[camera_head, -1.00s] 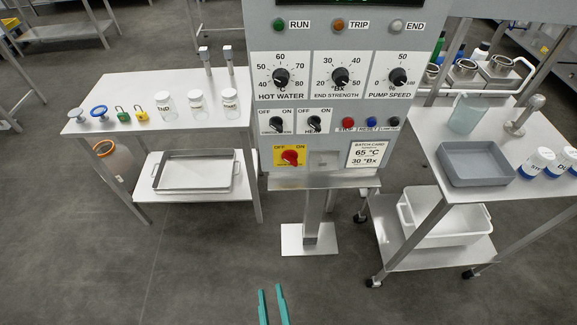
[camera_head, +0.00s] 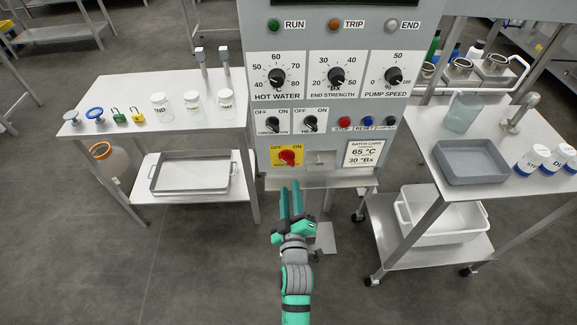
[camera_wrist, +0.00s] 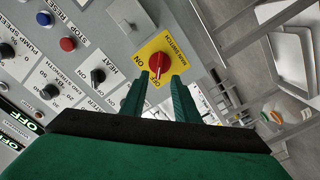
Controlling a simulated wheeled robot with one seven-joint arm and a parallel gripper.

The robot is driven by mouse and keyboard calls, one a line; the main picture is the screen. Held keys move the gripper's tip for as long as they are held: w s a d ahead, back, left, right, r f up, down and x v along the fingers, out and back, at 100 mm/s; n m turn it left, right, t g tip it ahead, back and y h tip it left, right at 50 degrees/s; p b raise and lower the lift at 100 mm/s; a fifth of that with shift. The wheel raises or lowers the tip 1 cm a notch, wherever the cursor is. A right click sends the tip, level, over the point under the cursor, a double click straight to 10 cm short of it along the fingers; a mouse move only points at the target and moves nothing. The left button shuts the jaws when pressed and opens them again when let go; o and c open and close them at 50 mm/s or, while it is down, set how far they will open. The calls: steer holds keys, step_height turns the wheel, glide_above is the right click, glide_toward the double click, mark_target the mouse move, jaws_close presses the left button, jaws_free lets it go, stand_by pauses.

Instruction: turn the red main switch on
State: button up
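The red main switch (camera_head: 288,157) is a rotary knob on a yellow plate (camera_head: 276,161), low on the left of the grey control panel. OFF is lettered at the plate's upper left and ON at its upper right. In the wrist view the red knob (camera_wrist: 158,64) lies just beyond my fingertips, and one end seems to point toward the OFF lettering. My gripper (camera_head: 290,185) is in front of and just below the switch, with its two green fingers apart and nothing between them. The fingers also show in the wrist view (camera_wrist: 160,76), not visibly touching the knob.
A shelf lip (camera_head: 318,180) juts out under the panel, close to my fingers. Two black selector knobs (camera_head: 310,123) sit above the switch. A batch card (camera_head: 362,153) is to the right. Tables with jars (camera_head: 161,104) and a grey tray (camera_head: 472,162) flank the panel.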

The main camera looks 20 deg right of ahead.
mark_target(288, 163)
steer(key=x, duration=1)
steer(key=shift+w, duration=0.15)
steer(key=shift+c, duration=0.7)
jaws_close()
